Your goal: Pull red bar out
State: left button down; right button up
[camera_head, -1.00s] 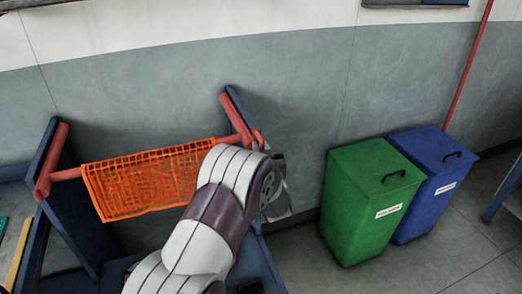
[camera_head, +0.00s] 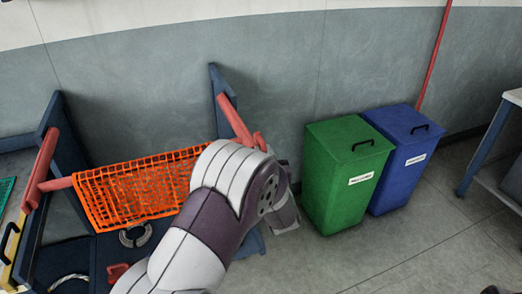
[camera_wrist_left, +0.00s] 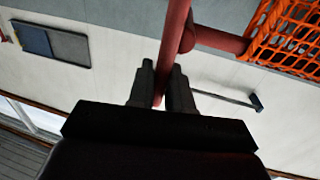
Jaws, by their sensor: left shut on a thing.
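The red bar frame has a slanted left piece (camera_head: 40,168), a slanted right piece (camera_head: 234,120) and a crossbar (camera_head: 57,184). An orange net (camera_head: 138,190) hangs from the crossbar. Dark blue posts (camera_head: 213,85) stand at both sides. My left gripper is hidden behind my arm in the head view, near the right piece's end. In the left wrist view, my left gripper (camera_wrist_left: 163,84) is shut on a red bar (camera_wrist_left: 174,38), with the crossbar (camera_wrist_left: 218,40) and net (camera_wrist_left: 292,35) beyond to the right. My right gripper is out of view.
A green bin (camera_head: 345,175) and a blue bin (camera_head: 402,160) stand against the wall to the right. A grey ring (camera_head: 135,236) and a small red object (camera_head: 117,271) lie below the net. Floor in front of the bins is clear.

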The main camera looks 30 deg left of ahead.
pick_arm(q)
jog(key=shift+v, duration=0.75)
jog(key=shift+w+d, duration=0.1)
jog(key=c, duration=1.2)
grip_release()
jog(key=v, duration=1.2)
jog(key=shift+s+d+b, duration=0.2)
jog(key=shift+b, duration=0.2)
